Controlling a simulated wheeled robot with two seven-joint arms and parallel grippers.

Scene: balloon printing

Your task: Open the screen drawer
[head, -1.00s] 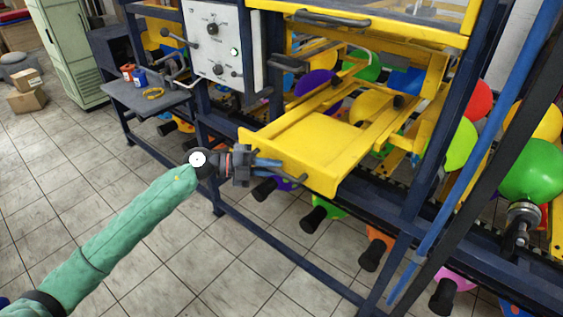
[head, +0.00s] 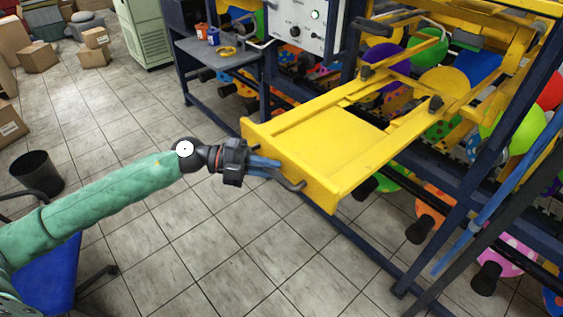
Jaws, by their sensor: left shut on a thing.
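The yellow screen drawer (head: 325,148) sticks well out of the front of the blue-framed machine, towards the lower left. Its dark handle (head: 292,185) is on the front panel. My left gripper (head: 268,168) is at this handle, with its blue fingers shut on it. The exact contact of the fingers is small and partly hidden. My green-sleeved left arm reaches in from the left. My right gripper is not in view.
The blue machine frame (head: 455,200) stands on the right, with many coloured balloons inside. A control panel (head: 305,22) and a side shelf (head: 215,52) are behind the drawer. A blue chair (head: 50,275) and a black bin (head: 37,173) stand at the left. Tiled floor in front is clear.

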